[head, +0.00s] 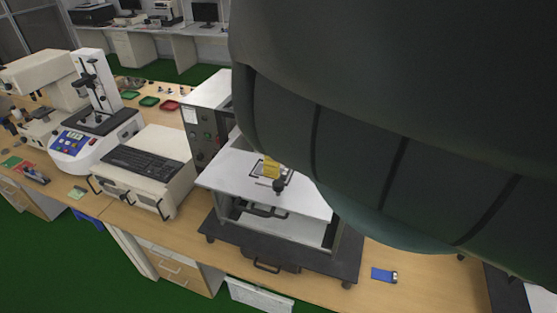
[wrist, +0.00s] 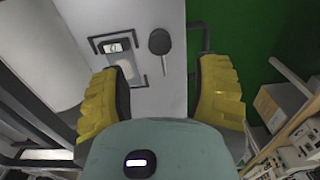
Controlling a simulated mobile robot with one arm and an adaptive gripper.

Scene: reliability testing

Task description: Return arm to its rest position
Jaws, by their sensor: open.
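My gripper (wrist: 162,95) has yellow ribbed fingers, which stand wide apart in the wrist view with nothing between them. It is above a white platform (wrist: 170,20). A dark frame with a small light part (wrist: 115,46) and a black knob (wrist: 159,41) are on the platform beyond the fingers. In the head view a yellow finger (head: 271,168) shows over the white platform (head: 313,203) of the test machine. My dark arm covers the upper right of the head view and hides the rest of the gripper.
The test machine's grey control box (head: 207,122) stands behind the platform. A white unit with a black keyboard (head: 147,160) and a white-blue instrument (head: 88,135) are to the left. A small blue item (head: 382,275) lies on the wooden bench (head: 415,290) at right. Green floor (head: 60,245) is open in front.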

